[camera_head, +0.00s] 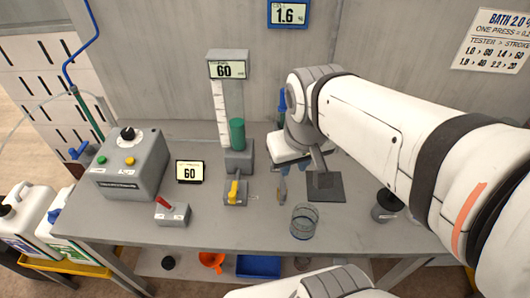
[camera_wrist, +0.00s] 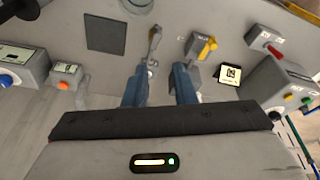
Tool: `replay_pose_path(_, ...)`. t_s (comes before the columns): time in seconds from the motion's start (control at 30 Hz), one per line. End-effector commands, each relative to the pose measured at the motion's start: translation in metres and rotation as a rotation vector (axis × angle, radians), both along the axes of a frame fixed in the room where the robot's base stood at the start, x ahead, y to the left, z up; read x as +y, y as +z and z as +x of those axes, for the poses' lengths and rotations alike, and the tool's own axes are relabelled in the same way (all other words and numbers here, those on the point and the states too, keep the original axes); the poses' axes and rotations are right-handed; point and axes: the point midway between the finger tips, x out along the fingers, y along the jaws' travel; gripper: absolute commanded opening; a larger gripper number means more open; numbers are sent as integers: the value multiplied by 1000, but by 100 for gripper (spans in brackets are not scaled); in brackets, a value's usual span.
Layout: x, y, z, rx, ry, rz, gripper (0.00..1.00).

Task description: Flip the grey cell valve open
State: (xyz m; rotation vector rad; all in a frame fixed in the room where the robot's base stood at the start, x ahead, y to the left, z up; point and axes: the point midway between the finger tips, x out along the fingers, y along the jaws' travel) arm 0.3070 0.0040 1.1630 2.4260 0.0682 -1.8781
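The grey valve shows in the wrist view as a grey upright lever (camera_wrist: 155,40) on a small base, just beyond and between my fingertips. In the head view my gripper (camera_head: 282,170) points down at the bench, right of the yellow-handled valve (camera_head: 235,190). I cannot tell whether a finger touches the grey lever.
A glass beaker (camera_head: 304,222) stands in front, and a dark pad (camera_head: 326,187) lies to the right. The column with a green cylinder (camera_head: 237,134) stands left of my gripper. A red-lever switch (camera_head: 173,213), a small display (camera_head: 190,172) and a control box (camera_head: 128,165) are further left.

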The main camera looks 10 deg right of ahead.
Motion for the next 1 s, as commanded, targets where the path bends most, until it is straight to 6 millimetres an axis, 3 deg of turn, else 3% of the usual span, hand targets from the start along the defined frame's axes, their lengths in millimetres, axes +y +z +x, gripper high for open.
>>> replay_pose_path(0.3, 23, -32, 56, 229, 316, -118, 0)
replay_pose_path(0.7, 65, -84, 122, 505, 690, -248, 0)
replay_pose_path(1.0, 79, -99, 139, 585, 792, -283, 0)
